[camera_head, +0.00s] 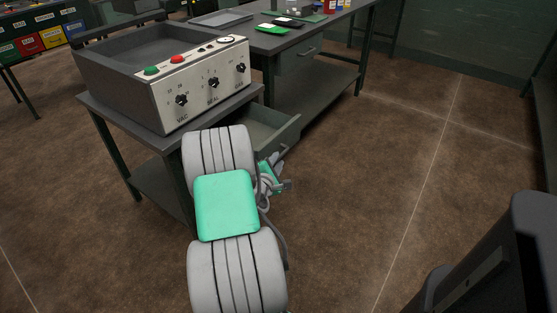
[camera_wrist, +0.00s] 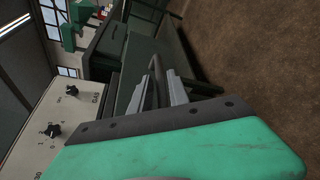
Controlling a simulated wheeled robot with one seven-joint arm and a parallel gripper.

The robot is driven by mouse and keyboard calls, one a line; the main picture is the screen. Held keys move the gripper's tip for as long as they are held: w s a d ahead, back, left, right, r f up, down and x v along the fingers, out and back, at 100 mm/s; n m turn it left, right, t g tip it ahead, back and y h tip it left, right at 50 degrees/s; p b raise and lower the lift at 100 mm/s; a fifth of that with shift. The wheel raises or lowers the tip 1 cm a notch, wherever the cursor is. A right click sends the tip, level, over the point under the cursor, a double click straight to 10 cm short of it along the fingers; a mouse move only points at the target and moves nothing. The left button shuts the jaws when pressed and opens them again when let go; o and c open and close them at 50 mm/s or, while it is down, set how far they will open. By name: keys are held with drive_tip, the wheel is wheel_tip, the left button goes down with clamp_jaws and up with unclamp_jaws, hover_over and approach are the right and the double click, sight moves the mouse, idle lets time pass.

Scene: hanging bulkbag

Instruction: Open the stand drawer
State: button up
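The stand (camera_head: 170,140) is a grey-topped green table with a control-panel machine on it. Its drawer (camera_head: 268,122) is pulled partway out at the right side, and the inside shows. My gripper (camera_head: 284,186) is low beside the drawer front, largely hidden behind my arm in the head view. In the wrist view my gripper (camera_wrist: 157,92) has its two grey fingers apart. A dark handle bar (camera_wrist: 154,72) shows between them, with gaps that I see on both sides. I cannot tell whether either finger touches it.
The machine (camera_head: 165,65) has knobs and a green and a red button. A workbench (camera_head: 300,40) with a closed drawer (camera_head: 298,58) and small items stands behind. Coloured bins (camera_head: 35,35) are at the far left. The brown floor (camera_head: 400,150) on the right is clear.

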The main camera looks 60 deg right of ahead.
drive_tip(key=shift+x, duration=1.3)
clamp_jaws()
drive_tip(key=shift+s, duration=0.1)
